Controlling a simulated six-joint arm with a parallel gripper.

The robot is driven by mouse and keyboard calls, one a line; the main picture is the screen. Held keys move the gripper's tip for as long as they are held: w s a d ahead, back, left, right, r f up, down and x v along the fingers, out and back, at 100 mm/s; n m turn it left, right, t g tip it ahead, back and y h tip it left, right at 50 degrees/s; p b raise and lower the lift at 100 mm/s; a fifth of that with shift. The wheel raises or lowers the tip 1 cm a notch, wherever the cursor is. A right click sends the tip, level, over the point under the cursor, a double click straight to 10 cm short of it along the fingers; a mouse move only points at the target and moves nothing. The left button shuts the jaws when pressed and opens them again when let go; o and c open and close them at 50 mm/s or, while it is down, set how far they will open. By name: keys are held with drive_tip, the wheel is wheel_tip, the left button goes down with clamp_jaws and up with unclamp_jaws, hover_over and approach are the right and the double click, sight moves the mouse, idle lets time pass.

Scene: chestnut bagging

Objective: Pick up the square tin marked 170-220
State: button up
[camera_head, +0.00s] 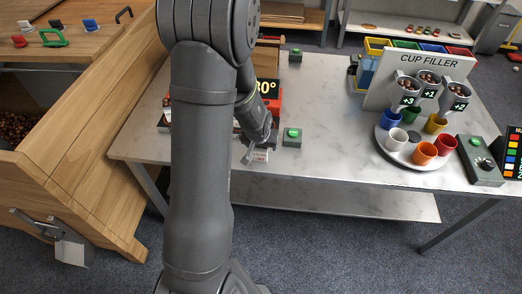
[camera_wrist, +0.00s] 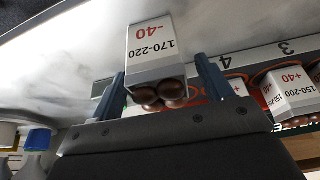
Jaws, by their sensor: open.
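The square tin marked 170-220 (camera_wrist: 151,48) is white with a grey side and also carries a red -40. In the wrist view it appears upside down at upper middle, with several brown chestnuts (camera_wrist: 160,94) at its open end. My gripper (camera_wrist: 160,72) is open, its two dark fingers on either side of the tin. Whether they touch it I cannot tell. In the head view my gripper (camera_head: 252,147) is low at the table's front edge by a small white tin (camera_head: 261,155), and my arm hides much of that area.
In the wrist view another tin, marked 150-200 and +40 (camera_wrist: 291,88), stands to the right near a numbered strip. In the head view a green-button box (camera_head: 292,137) is just right of my gripper. The cup filler (camera_head: 421,83) and a tray of coloured cups (camera_head: 407,155) stand farther right.

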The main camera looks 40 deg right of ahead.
drive_tip(key=c, duration=1.1)
